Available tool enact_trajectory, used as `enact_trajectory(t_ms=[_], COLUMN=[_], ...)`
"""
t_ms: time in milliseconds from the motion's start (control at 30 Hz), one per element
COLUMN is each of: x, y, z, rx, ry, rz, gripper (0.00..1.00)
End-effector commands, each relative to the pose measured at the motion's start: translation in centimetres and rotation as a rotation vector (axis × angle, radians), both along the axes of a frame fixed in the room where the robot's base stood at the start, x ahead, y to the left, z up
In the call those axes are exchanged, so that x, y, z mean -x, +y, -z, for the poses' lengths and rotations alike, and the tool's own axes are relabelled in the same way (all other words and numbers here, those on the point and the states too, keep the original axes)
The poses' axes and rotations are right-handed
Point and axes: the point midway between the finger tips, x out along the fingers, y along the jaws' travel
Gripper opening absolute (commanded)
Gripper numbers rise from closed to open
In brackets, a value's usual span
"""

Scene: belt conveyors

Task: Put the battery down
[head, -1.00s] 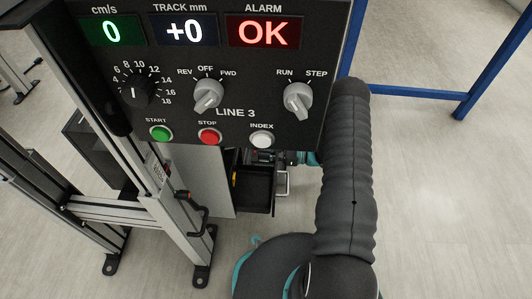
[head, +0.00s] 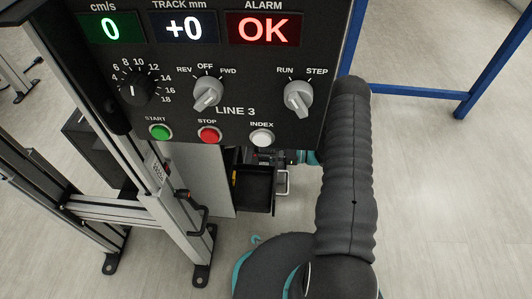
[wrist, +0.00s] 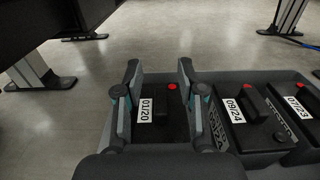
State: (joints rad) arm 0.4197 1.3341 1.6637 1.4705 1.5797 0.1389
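In the head view my arm and the control panel hide most of the gripper and the batteries.
Batteries labelled 09/24 (wrist: 235,110) and 07/23 (wrist: 296,104) stand to the right in the tray. The control panel (head: 225,105) and a metal frame (head: 170,205) are close to my arm. A blue frame (head: 425,92) stands at right, with open floor before it.

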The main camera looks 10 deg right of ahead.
Motion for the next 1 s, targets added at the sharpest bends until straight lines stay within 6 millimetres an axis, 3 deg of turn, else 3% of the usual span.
enact_trajectory(t_ms=[500, 700, 1000], x=[3.2, 3.7, 3.8], y=[-9.4, -11.1, -11.4], z=[-0.2, -0.3, -0.3], rx=[-0.004, -0.004, -0.005], ry=[0.002, 0.003, 0.003], rz=[-0.001, -0.003, -0.004], gripper=[0.39, 0.39, 0.39])
